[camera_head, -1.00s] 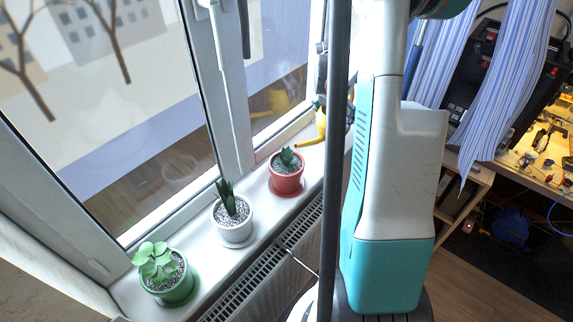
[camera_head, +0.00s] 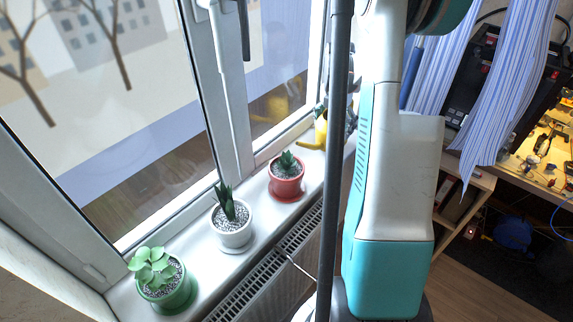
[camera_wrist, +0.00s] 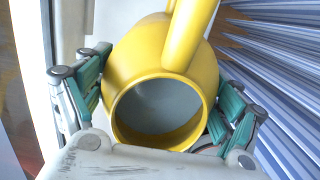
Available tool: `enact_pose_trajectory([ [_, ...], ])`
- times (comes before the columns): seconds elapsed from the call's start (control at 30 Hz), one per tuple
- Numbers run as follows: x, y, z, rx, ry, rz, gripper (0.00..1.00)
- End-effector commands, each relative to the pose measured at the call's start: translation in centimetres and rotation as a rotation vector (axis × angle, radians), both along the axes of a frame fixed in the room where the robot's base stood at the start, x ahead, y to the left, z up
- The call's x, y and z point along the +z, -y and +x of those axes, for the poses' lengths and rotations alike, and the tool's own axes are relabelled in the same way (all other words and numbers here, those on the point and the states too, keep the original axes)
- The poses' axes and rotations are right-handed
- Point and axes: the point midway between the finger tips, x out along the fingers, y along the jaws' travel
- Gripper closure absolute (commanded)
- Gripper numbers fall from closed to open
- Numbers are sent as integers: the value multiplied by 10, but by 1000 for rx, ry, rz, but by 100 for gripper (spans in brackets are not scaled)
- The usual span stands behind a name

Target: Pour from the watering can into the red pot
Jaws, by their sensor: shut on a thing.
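The yellow watering can (camera_wrist: 165,60) fills the middle of the wrist view, its round opening towards the camera and its grey inside visible. My gripper (camera_wrist: 160,95) is shut on the can, with a green-padded finger on each side. In the head view only a small yellow part of the can (camera_head: 320,130) shows; my arm hides the rest and most of the gripper. The red pot (camera_head: 287,187) stands upright on a red saucer on the windowsill, holding a small dark green plant. The yellow part is just behind and to the right of the pot, apart from it.
A white pot (camera_head: 233,236) and a green pot (camera_head: 170,297), both with plants, stand on the sill nearer the camera. The window frame (camera_head: 228,90) runs along the left. A radiator (camera_head: 265,280) is below the sill. Striped curtains (camera_head: 505,90) and a cluttered desk are at right.

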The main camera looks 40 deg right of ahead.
Motion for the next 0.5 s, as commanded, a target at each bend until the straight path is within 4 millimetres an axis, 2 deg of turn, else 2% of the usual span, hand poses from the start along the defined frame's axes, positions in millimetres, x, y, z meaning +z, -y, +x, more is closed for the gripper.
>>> enact_pose_trajectory([
  [0.03,7,0,0,0,0,0,68],
  [0.3,29,0,0,0,0,0,68],
  [0.5,35,0,0,0,0,2,68],
])
